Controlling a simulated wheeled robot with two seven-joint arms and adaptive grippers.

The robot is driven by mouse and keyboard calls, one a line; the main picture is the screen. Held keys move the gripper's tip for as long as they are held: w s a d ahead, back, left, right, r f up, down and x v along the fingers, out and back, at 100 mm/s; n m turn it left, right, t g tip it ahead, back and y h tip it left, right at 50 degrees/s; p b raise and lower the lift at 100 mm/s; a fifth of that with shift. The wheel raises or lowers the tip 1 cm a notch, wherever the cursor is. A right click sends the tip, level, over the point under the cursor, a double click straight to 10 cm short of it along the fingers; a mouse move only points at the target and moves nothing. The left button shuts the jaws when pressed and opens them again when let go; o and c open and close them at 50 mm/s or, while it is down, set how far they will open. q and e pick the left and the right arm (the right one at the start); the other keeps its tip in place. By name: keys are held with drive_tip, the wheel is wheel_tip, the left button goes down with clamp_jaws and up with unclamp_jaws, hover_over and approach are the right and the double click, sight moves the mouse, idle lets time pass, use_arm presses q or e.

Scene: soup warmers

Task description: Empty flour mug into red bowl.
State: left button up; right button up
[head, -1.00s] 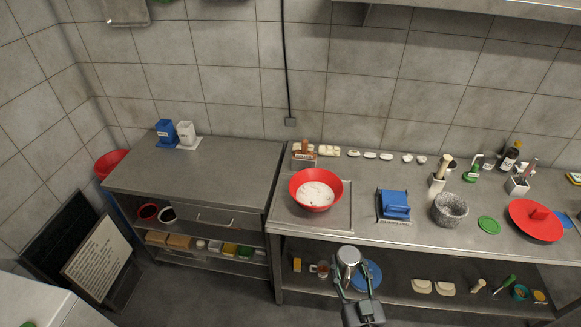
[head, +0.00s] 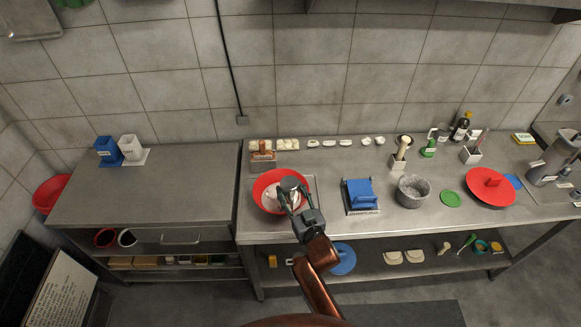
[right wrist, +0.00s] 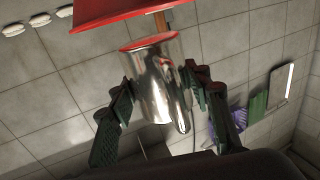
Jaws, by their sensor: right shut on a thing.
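The red bowl (head: 262,201) stands on the left end of the right-hand metal counter, with white flour (head: 271,196) in it. My right gripper (head: 294,191) is shut on the shiny metal mug (head: 289,183), which is over the bowl's right side. In the right wrist view the mug (right wrist: 158,85) sits between the two dark fingers (right wrist: 160,95), and its reddish end lies close to the red bowl (right wrist: 110,12). I cannot tell the mug's exact tilt or what is inside it. My left gripper is not in view.
A wooden-handled item in a holder (head: 263,160) stands just behind the bowl. A blue scale-like object (head: 361,195) and a grey stone mortar (head: 412,191) are to its right. The left counter (head: 170,185) is mostly clear. A shelf runs below.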

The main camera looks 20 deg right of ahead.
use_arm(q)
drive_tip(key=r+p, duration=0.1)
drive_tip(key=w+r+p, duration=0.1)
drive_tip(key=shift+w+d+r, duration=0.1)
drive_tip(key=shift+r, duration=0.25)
use_arm(e)
drive_tip(key=w+d+n, duration=0.2)
drive_tip(key=w+n, duration=0.3)
drive_tip(key=w, duration=0.1)
drive_tip(key=shift+w+d+n, duration=0.25)
drive_tip(key=shift+d+n, duration=0.1)
drive_tip(key=shift+n, duration=0.05)
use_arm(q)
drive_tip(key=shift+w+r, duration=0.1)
use_arm(e)
drive_tip(key=shift+d+n, duration=0.1)
drive_tip(key=shift+n, duration=0.3)
drive_tip(key=shift+n, duration=0.5)
